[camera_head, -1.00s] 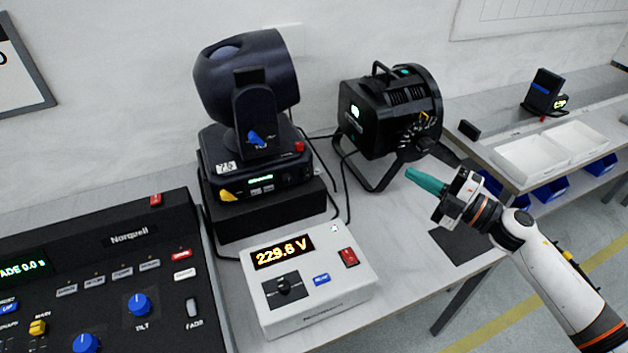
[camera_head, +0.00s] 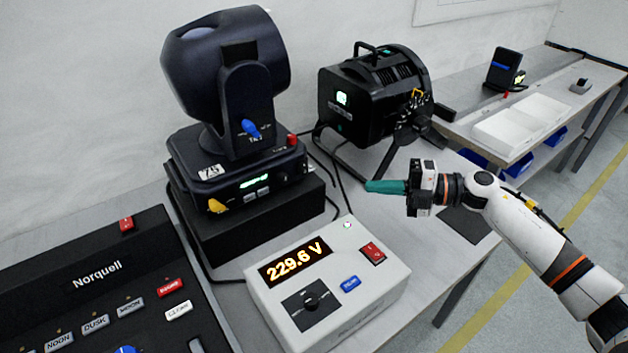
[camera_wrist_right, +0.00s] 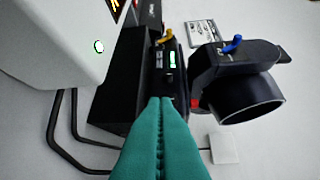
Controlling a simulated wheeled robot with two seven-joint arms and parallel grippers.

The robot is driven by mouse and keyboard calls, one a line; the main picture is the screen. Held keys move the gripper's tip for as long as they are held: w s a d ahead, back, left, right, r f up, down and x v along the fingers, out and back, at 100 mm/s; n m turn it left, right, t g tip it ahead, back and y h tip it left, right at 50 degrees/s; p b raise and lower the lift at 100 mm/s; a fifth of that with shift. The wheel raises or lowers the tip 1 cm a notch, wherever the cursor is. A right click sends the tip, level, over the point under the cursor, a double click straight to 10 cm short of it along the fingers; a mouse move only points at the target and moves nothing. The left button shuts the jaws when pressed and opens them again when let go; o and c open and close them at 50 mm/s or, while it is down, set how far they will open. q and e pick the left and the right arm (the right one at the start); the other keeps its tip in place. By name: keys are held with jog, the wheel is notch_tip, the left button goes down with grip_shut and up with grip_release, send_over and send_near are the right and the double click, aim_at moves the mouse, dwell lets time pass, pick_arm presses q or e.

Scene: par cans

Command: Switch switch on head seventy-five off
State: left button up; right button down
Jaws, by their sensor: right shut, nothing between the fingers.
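The moving head labelled 75 (camera_head: 228,85) stands on a black block left of centre, its base carrying a green display, a yellow part (camera_head: 216,206) and a small red part (camera_head: 292,139) at the right. Which of these is the switch I cannot tell. It also shows sideways in the right wrist view (camera_wrist_right: 250,100), with the red part (camera_wrist_right: 194,103) just right of my fingertips in the picture. My right gripper (camera_head: 369,186), with teal fingers, is shut and empty, in the air right of the head's base and apart from it. My left gripper is not in view.
A white voltage box (camera_head: 345,315) reading 229.6 V, with a red switch (camera_head: 372,252), stands in front. A black console (camera_head: 100,300) is at left. A black fixture (camera_head: 372,95) stands behind my gripper. A side bench with white trays (camera_head: 520,125) is at right.

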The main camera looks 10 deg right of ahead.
send_near(294, 176)
jog(key=s+a, duration=0.2)
jog(key=w, duration=0.1)
jog(key=w+a+b, duration=0.1)
jog(key=w+b, duration=0.1)
jog(key=shift+w+a+f, duration=0.25)
jog(key=shift+a+f, duration=0.05)
jog(key=shift+a, duration=0.1)
jog(key=shift+r, duration=0.1)
